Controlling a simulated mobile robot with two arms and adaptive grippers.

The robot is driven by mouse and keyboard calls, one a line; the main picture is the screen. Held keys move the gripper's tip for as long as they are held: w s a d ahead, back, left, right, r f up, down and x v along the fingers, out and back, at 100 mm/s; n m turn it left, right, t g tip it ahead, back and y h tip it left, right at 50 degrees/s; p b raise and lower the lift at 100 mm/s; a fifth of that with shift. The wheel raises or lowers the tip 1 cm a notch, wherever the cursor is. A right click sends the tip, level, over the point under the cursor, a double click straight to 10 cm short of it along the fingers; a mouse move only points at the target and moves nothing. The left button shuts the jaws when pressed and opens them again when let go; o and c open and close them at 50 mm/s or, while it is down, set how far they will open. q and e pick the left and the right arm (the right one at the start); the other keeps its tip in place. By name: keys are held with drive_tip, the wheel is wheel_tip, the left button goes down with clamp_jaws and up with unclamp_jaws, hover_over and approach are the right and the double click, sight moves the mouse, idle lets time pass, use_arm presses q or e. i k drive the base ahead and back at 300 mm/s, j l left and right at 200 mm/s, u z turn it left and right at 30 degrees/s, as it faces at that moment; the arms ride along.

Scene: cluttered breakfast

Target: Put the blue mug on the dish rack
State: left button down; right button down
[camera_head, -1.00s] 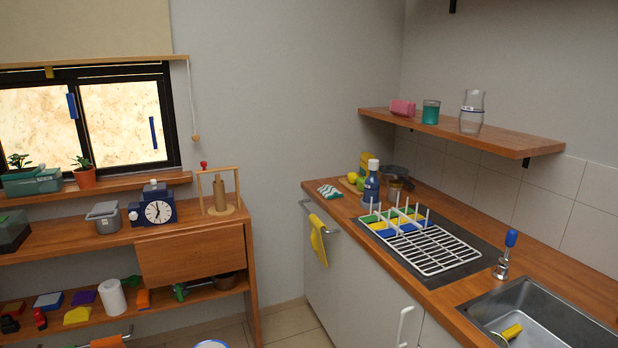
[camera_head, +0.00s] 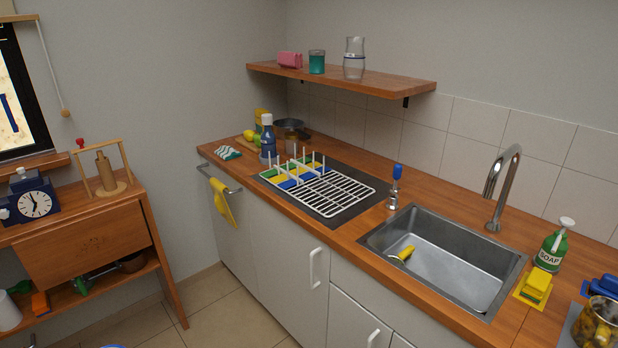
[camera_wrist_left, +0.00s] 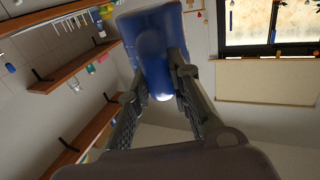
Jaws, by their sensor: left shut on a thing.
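The dish rack (camera_head: 350,196) is a white wire rack with upright pegs and coloured sections at its far left end, on a dark mat on the wooden counter. In the left wrist view, my left gripper (camera_wrist_left: 158,82) is shut on a blue object that looks like the blue mug (camera_wrist_left: 150,40). The fingers grip it from two sides, and it is held up in the air. Its far side is hidden. Neither gripper shows clearly in the head view, and my right gripper is in no view.
A blue bottle (camera_head: 267,137) and a pot (camera_head: 291,131) stand behind the rack. A blue-handled tool (camera_head: 394,188) stands between rack and sink (camera_head: 445,255). A wooden shelf (camera_head: 345,79) hangs above. A yellow cloth (camera_head: 222,201) hangs at the counter front.

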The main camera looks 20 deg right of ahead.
sight(323, 196)
drive_tip(key=i+z, duration=0.25)
drive_tip(key=z, duration=0.2)
drive_tip(key=i+j+z, duration=0.15)
drive_tip(key=z, duration=0.35)
drive_tip(key=i+j+z, duration=0.3)
drive_tip(key=z, duration=0.15)
